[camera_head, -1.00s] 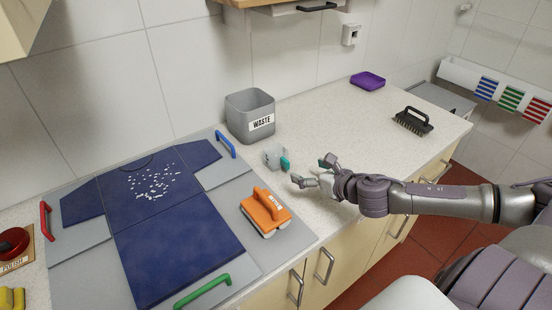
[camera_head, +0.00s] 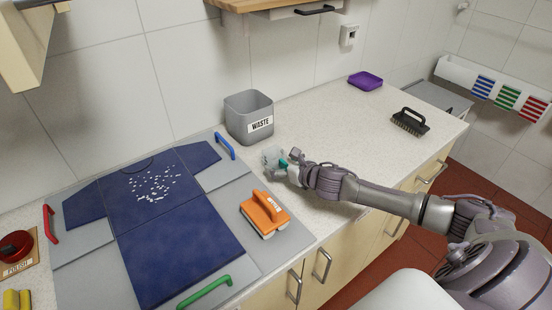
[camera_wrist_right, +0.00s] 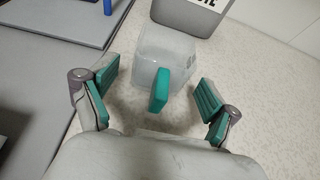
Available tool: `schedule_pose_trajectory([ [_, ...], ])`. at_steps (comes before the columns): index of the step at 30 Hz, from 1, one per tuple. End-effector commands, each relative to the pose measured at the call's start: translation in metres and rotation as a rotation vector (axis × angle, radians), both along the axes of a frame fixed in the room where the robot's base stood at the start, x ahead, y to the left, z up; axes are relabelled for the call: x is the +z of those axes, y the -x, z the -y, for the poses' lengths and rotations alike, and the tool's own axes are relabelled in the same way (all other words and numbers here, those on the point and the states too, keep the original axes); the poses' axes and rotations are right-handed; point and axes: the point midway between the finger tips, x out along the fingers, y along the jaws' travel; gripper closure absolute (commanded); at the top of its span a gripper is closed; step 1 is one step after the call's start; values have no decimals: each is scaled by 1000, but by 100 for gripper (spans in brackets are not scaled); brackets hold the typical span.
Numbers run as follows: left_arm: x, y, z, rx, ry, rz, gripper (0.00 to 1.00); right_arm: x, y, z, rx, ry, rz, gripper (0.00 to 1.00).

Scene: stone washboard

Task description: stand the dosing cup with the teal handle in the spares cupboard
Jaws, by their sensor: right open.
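The dosing cup (camera_head: 271,156) is a small clear cup standing on the counter, right of the folding board and in front of the waste bin. In the right wrist view the cup (camera_wrist_right: 160,52) shows its teal handle (camera_wrist_right: 160,91) pointing toward my gripper. My right gripper (camera_wrist_right: 155,95) is open, its teal-padded fingers on either side of the handle with gaps to it. In the head view my right gripper (camera_head: 289,164) is close up to the cup and partly hides it. The spares cupboard cannot be identified for sure. My left gripper is not in view.
A grey waste bin (camera_head: 249,118) stands just behind the cup. An orange brush (camera_head: 264,213) lies on the grey folding board (camera_head: 238,182) with a navy shirt (camera_head: 170,220). A black brush (camera_head: 410,122) and purple tray (camera_head: 365,81) are further right. Wall cupboards hang above.

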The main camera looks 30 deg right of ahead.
Motion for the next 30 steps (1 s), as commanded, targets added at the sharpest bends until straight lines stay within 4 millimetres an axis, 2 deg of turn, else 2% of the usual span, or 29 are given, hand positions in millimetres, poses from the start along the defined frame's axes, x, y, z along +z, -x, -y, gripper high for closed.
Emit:
schedule_pose_trajectory([
  [3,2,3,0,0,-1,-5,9,-4,-11,-1,0,-1,0,12],
  [11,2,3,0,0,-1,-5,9,-7,-13,-1,2,2,-1,12],
  [12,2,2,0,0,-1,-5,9,-7,-13,-1,2,2,-1,14],
  [19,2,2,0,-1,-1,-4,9,-7,-13,-1,1,2,-1,52],
  [22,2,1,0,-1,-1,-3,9,-7,-13,-1,1,2,-1,53],
  [23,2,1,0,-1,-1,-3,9,-6,-13,-1,1,2,-1,57],
  [30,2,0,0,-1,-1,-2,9,-4,-13,0,1,3,0,57],
])
